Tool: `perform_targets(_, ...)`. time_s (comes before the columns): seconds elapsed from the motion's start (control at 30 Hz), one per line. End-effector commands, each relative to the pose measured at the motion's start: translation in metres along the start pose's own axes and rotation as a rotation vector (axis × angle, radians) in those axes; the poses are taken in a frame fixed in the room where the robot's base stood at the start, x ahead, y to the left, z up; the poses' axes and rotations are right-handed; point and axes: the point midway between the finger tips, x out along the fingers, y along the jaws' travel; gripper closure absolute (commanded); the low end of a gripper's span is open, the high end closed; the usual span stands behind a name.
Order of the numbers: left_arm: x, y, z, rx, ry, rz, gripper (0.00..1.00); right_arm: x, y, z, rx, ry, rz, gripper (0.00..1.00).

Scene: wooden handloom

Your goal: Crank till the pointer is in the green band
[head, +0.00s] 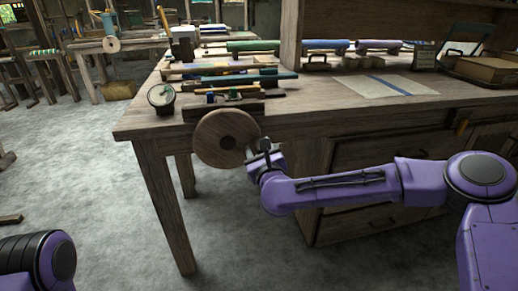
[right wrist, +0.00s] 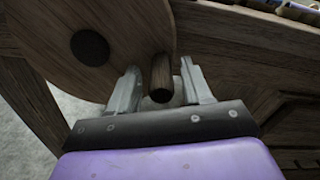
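The crank is a round wooden disc (head: 226,138) on the front of the bench, near its left corner. It also fills the upper left of the right wrist view (right wrist: 95,40). Its short dark wooden handle (right wrist: 161,78) sticks out toward my right gripper (head: 256,158). The gripper's two fingers (right wrist: 161,88) stand either side of the handle, with a visible gap on both sides, so it is open around it. A small round dial (head: 161,96) with a pale face stands on the bench's left corner; its pointer and green band are too small to read. My left gripper is out of view.
The wooden bench (head: 140,125) carries several coloured rolls and tools behind the crank. A pale sheet with a blue stripe (head: 385,86) lies to the right. Drawers (head: 375,150) are below the benchtop. The grey floor left of the bench is mostly clear.

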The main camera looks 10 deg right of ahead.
Motion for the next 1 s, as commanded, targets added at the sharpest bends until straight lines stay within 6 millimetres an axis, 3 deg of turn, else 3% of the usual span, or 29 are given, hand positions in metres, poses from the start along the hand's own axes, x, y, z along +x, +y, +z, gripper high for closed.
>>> perform_targets(0.27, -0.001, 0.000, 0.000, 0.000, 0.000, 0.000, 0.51, -0.005, -0.001, 0.002, 0.001, -0.004, -0.001, 0.51)
perform_targets(0.7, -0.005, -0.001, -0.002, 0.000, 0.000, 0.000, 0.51, -0.095, 0.000, 0.002, 0.001, -0.003, 0.000, 0.51)
perform_targets(1.0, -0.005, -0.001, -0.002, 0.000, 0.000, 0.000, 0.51, -0.106, 0.000, 0.000, 0.000, -0.001, -0.001, 0.51)
